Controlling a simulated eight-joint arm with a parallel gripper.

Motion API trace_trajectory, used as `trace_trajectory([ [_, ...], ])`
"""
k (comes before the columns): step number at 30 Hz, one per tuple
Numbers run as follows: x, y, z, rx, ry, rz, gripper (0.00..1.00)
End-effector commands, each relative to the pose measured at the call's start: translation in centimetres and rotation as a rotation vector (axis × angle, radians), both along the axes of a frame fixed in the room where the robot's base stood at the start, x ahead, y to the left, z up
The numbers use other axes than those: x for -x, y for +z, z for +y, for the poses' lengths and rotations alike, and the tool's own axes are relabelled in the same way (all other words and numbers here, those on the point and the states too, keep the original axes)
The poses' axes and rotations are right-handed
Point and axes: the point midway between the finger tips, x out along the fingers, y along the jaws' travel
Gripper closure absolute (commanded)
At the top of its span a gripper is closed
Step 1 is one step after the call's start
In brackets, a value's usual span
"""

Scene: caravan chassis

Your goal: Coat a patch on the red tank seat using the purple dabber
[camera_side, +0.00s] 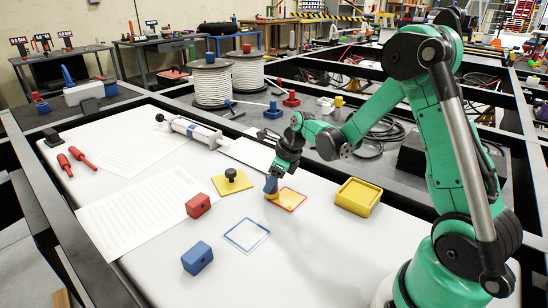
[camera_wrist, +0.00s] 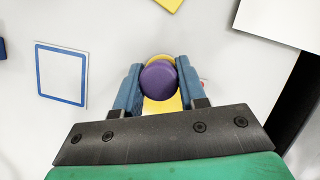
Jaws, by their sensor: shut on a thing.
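My gripper (camera_side: 271,187) points down over the left edge of the red-outlined square (camera_side: 289,199), the red tank seat, on the white table top. Yellow shows around and below that purple top. In the side view a yellow bit (camera_side: 271,195) shows under the fingertips. I cannot tell whether it touches the seat. My gripper hides most of the seat in the wrist view.
A blue-outlined square (camera_side: 246,235) lies in front, with a blue block (camera_side: 197,258) and a red block (camera_side: 198,205) nearby. A yellow plate with a black knob (camera_side: 231,182) is left. A yellow tray (camera_side: 358,197) stands right. A grey-white cylinder tool (camera_side: 192,131) lies behind.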

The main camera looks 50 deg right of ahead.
Motion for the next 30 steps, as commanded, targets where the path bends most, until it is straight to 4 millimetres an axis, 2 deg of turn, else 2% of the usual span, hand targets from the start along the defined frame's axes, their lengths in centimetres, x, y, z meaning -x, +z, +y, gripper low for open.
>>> trace_trajectory([
  [3, 0.2, 2.1, 0.0, 0.000, -0.001, 0.000, 1.00],
  [21, 0.2, 7.3, 0.0, -0.001, -0.001, -0.001, 1.00],
  [30, 0.2, 8.0, 0.0, -0.001, -0.001, -0.001, 1.00],
])
